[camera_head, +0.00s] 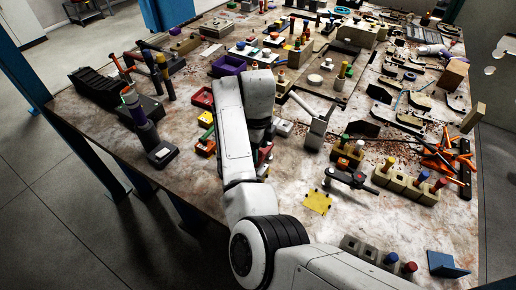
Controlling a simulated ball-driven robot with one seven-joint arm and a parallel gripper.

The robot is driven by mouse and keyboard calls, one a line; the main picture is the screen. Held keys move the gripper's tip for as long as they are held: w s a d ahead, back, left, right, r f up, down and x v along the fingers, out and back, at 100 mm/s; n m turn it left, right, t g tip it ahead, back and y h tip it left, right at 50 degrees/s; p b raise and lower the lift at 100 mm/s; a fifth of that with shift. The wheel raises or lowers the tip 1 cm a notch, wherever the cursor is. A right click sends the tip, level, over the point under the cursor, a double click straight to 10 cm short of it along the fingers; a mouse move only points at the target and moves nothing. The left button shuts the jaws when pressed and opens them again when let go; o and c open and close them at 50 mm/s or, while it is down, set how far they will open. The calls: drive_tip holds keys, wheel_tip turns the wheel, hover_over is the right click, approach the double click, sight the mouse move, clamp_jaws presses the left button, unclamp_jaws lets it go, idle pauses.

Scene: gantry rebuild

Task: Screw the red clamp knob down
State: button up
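My white arm crosses the middle of the view, and its wrist bends down over the table. My gripper (261,140) is mostly hidden behind the forearm, so its fingers cannot be made out. A small red part (264,154) shows just beside the forearm, below the wrist; whether it is the clamp knob or touches the gripper cannot be told. A dark clamp-like tool (349,179) with a small red spot lies to the right of the arm. A red-topped peg (409,267) stands at the end of a block near the front right.
The table (205,180) is crowded. A red bin (203,99) and a purple bin (229,66) lie near the wrist. A yellow plate (317,202) lies right of the forearm. Orange-handled tools (437,155) lie at right.

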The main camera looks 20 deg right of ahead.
drive_tip(key=shift+f, duration=0.15)
wheel_tip(320, 180, up, 11)
drive_tip(key=b, duration=0.1)
idle(0.5)
drive_tip(key=shift+f, duration=0.15)
